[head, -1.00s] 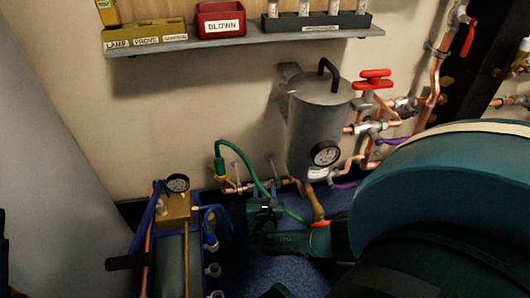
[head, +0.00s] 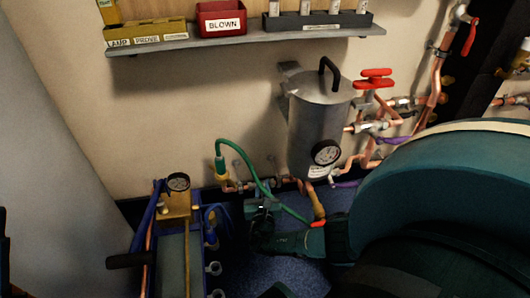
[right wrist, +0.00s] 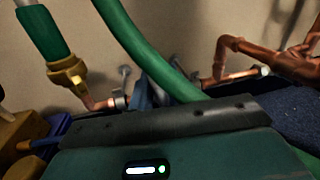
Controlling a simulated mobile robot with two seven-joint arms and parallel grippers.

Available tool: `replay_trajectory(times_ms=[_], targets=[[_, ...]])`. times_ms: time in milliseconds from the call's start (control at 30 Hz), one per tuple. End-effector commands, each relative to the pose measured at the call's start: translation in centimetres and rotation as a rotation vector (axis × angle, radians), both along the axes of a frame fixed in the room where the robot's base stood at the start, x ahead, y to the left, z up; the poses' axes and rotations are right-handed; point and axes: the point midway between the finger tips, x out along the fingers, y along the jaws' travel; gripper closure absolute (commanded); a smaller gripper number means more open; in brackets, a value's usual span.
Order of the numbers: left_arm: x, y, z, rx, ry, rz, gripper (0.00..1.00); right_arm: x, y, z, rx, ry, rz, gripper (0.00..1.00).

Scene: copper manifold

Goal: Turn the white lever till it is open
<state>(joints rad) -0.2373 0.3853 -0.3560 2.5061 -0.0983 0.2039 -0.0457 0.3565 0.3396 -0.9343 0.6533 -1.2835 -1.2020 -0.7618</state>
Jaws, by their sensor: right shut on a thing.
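My right gripper (head: 262,214) reaches in from the right, low beside the pipework, with its dark jaws shut. What lies between the jaws is hidden in the head view. In the right wrist view a green hose (right wrist: 140,45) crosses just beyond the jaw edge, and a small blue-grey part (right wrist: 152,92) shows behind it. I cannot make out a white lever clearly, nor whether it is in the jaws. My left gripper is not in view.
A grey canister (head: 318,125) with a gauge (head: 326,153) stands behind the gripper. A red valve handle (head: 375,78) and copper pipes are at right. A brass block with a gauge (head: 178,183) stands at left. A shelf (head: 240,38) hangs above.

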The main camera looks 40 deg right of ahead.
Motion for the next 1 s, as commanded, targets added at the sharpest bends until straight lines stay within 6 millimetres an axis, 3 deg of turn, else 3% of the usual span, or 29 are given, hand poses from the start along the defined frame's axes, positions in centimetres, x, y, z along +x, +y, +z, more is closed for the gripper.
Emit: replay_trajectory(times_ms=[300, 667, 700, 900, 1000], targets=[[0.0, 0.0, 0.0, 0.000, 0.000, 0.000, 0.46, 0.8, 1.3, -0.4, -0.215, 0.120, -0.001, 1.00], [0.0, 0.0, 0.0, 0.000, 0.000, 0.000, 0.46, 0.8, 1.4, -0.4, -0.230, 0.128, 0.000, 1.00], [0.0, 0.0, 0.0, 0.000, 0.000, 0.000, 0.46, 0.8, 1.4, -0.4, -0.230, 0.128, 0.000, 0.80], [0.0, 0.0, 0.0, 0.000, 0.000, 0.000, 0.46, 0.8, 1.4, -0.4, -0.229, 0.127, 0.000, 0.64], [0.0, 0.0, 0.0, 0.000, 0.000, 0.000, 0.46, 0.8, 1.4, -0.4, -0.229, 0.126, 0.000, 0.63]])
